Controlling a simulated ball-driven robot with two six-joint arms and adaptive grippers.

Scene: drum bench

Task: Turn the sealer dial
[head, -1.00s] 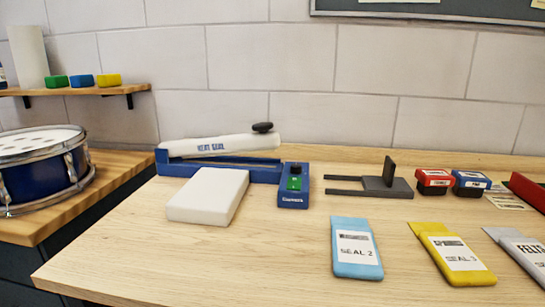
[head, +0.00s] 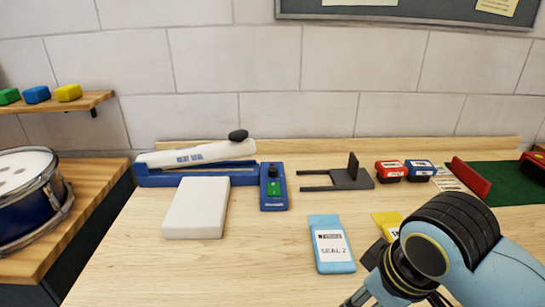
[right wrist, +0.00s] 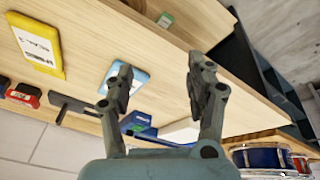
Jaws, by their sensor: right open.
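The heat sealer has a blue base (head: 205,178) and a white arm (head: 185,155) with a black knob. At its right end is a blue control box (head: 273,200) with a small dark dial (head: 272,171) on top and a green panel (head: 273,188) in front of it. My right gripper (head: 354,298) is low at the bottom of the head view, well right of and nearer than the dial, partly cut off. In the right wrist view its fingers (right wrist: 160,85) are spread with nothing between them. The blue box (right wrist: 135,122) shows beyond them, its dial not clear. My left gripper is not seen.
A white block (head: 195,208) lies before the sealer. A blue pouch (head: 332,245) lies between box and right arm, with a yellow pouch (head: 385,221) partly behind the arm. A grey bracket (head: 345,180) and red and blue boxes stand right. A drum (head: 30,195) is left.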

